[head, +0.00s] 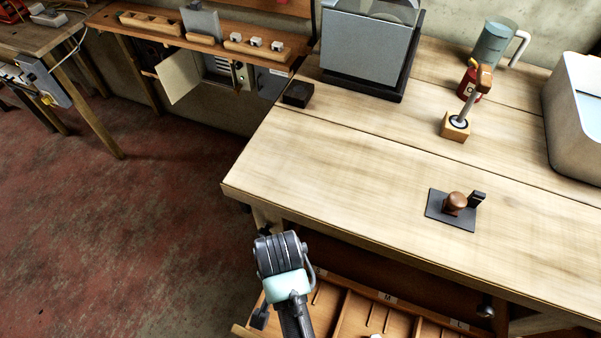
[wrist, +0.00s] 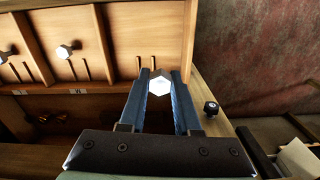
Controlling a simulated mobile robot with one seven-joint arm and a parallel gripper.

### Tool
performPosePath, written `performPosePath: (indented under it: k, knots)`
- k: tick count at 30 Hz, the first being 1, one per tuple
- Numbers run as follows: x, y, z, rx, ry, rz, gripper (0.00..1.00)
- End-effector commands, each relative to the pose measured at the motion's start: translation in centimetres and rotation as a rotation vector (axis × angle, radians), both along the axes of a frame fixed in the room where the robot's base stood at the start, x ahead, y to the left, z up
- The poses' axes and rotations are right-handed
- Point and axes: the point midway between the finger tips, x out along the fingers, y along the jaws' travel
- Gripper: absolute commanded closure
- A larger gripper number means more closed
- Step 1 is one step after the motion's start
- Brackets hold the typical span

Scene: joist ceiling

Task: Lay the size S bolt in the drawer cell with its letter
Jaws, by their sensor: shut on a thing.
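My gripper (wrist: 160,78) is shut on a bolt (wrist: 159,86), whose pale hexagonal head shows between the two blue fingertips in the wrist view. The bolt's shank is hidden behind the head. The open drawer (wrist: 120,14) lies beneath it, split into cells by wooden dividers. The held bolt appears over the end cell, next to the drawer's side wall; its height above the floor cannot be told. The middle cell holds another bolt (wrist: 66,50). In the head view, the labels M (head: 389,298) and L (head: 459,323) show on the drawer (head: 350,285); no S is visible.
The wooden bench top (head: 330,170) overhangs the drawer. On it stand a dark plate with a brown knob (head: 455,202), a wood-based stamp-like tool (head: 455,127) and a grey bin (head: 575,120). Another bolt (wrist: 4,56) lies in the far cell. Open floor (head: 130,220) lies left.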

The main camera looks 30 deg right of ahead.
Motion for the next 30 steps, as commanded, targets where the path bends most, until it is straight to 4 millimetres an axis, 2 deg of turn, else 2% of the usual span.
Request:
performPosePath:
  k: [1, 4, 7, 12, 18, 23, 30]
  knots:
    - [-0.8, -0.7, -3.0, -0.001, 0.003, -0.093, 1.00]
    - [-1.7, -1.7, -5.2, -0.004, 0.004, -0.242, 1.00]
    - [-2.4, -2.3, -6.6, -0.008, 0.003, -0.343, 1.00]
    - [-2.9, -2.7, -8.4, -0.009, 0.005, -0.411, 1.00]
    - [-2.9, -2.7, -12.0, -0.009, 0.006, -0.412, 1.00]
    - [-2.9, -2.7, -13.5, -0.009, 0.005, -0.411, 1.00]
    - [-2.9, -2.7, -16.7, -0.009, 0.005, -0.410, 1.00]
